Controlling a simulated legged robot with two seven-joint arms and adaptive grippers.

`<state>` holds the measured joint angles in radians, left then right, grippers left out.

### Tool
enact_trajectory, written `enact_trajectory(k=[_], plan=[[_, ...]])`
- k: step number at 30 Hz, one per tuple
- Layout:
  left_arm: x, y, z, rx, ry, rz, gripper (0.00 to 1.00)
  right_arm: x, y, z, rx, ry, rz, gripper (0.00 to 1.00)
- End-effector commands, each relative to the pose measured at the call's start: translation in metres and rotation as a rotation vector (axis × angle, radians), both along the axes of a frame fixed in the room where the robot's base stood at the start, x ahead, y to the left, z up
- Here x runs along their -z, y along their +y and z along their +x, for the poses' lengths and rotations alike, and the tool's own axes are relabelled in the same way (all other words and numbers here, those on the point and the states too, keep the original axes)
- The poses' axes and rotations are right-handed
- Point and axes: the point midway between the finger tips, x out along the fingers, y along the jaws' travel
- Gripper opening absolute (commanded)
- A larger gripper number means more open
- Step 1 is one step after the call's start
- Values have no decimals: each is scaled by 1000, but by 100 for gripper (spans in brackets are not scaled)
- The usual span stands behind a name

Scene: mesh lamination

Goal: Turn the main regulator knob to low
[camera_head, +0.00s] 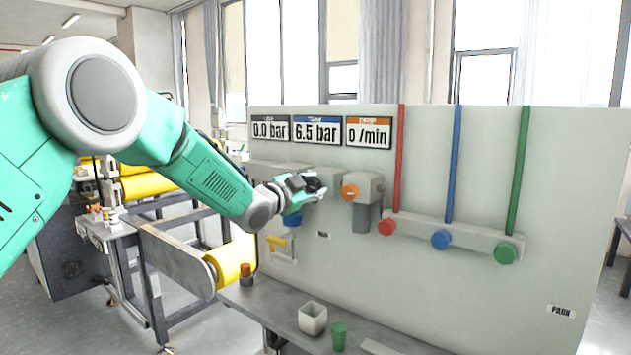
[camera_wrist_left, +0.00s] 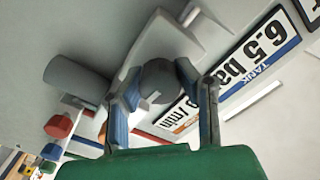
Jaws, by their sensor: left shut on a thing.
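My left gripper (camera_head: 306,188) reaches in from the left to the upper left part of the pale panel (camera_head: 560,190). In the left wrist view, its two fingers (camera_wrist_left: 165,95) are closed on the sides of a dark grey round knob (camera_wrist_left: 158,82). In the head view the knob is mostly hidden by the gripper. No label on this knob can be read. The panel's displays read 0.0 bar (camera_head: 270,131), 6.5 bar (camera_head: 317,130) and 0 /min (camera_head: 369,134). My right gripper is not in view.
Right of the gripper is an orange knob (camera_head: 349,191) above a grey cylinder (camera_head: 361,219). Red (camera_head: 387,227), blue (camera_head: 440,239) and green (camera_head: 505,253) knobs sit further right. A yellow lever (camera_head: 277,241) is below. A white cup (camera_head: 312,319) and green cup (camera_head: 339,336) stand on the ledge.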

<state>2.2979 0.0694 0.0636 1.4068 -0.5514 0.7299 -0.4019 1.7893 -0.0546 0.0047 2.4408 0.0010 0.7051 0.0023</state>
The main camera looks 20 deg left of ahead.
Motion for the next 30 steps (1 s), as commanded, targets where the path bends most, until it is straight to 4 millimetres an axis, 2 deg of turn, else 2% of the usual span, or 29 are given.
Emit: enact_trajectory(k=[1, 15, 30], plan=[[9, 1, -1, -1, 36, -40, 0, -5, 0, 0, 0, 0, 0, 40], [10, 0, -2, -3, 188, -458, 0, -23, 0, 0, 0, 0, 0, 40], [11, 1, -2, -5, 350, -906, 0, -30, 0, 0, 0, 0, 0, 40]])
